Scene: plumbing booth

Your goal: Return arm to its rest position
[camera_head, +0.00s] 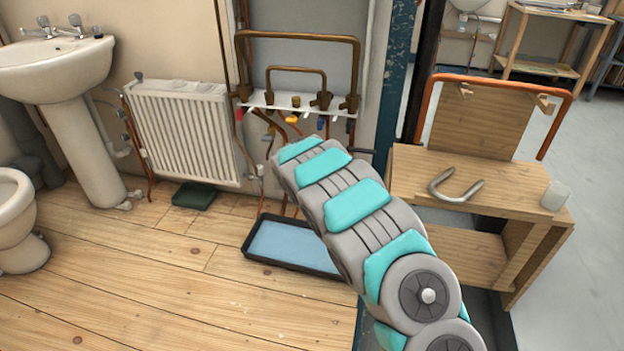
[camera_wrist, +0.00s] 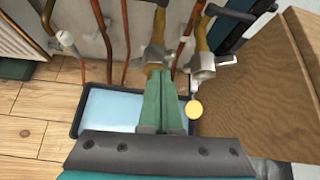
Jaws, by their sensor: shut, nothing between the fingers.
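My arm (camera_head: 350,215), grey with teal bands, reaches from the lower right toward the copper pipework on the wall. My gripper is hidden behind the arm in the head view. In the wrist view my gripper (camera_wrist: 159,82) shows as two green fingers pressed together with nothing between them. The fingertips lie in front of brass pipe fittings (camera_wrist: 200,62) in the picture; I cannot tell whether they touch. A round yellow tag (camera_wrist: 193,109) hangs just right of the fingers.
The blue-lined tray (camera_head: 290,246) lies on the floor below the pipes. A wooden bench (camera_head: 500,192) at right holds a U-shaped grey pipe (camera_head: 456,197) and a clear cup (camera_head: 555,196). A radiator (camera_head: 185,130) and basin (camera_head: 55,70) stand left. The wooden floor at lower left is clear.

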